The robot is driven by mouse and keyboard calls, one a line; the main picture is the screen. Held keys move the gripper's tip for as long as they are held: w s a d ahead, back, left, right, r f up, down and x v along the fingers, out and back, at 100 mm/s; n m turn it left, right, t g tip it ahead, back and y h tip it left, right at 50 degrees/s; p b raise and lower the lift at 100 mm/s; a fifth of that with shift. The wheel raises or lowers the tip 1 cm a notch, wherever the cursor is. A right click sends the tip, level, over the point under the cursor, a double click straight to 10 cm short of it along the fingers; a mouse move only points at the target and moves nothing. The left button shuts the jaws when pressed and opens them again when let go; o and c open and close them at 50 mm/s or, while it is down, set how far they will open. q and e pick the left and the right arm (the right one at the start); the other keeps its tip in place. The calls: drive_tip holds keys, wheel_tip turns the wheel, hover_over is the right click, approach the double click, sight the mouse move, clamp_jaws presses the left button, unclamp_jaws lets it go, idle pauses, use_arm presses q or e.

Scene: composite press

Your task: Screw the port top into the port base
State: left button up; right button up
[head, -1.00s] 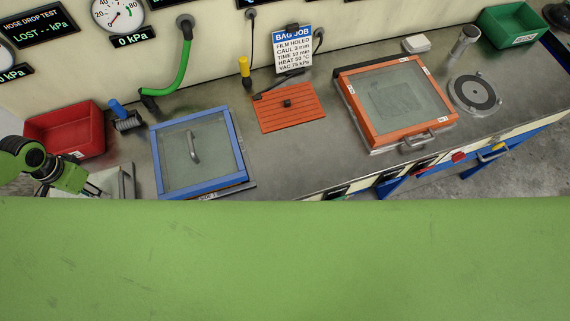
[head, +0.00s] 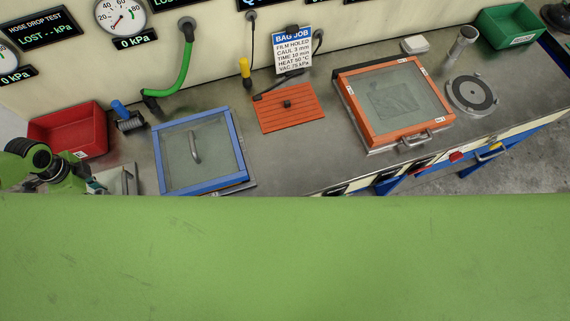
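I cannot make out a separate port top or port base for certain. A small dark knob-like piece (head: 287,104) stands on the orange ribbed mat (head: 305,119) at the back middle of the bench; it may be a port part, but it is too small to tell. Green and black joints of my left arm show at the left edge, in front of the red bin. No fingertips of my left gripper can be seen. My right gripper is not in view. A large green part of mine covers the lower picture and hides what is below it.
The steel bench (head: 290,165) holds a blue-framed lid (head: 240,150), an orange-framed glass lid (head: 355,115), a round dark disc plate (head: 472,94), a red bin (head: 92,122) and a green bin (head: 510,28). A green hose (head: 184,65) hangs at the back.

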use_arm(q)
drive_tip(key=shift+m, duration=0.6)
drive_tip(key=o, duration=1.1)
drive_tip(key=shift+f, duration=0.1)
drive_tip(key=shift+o, duration=0.2)
wheel_tip(320, 180, up, 12)
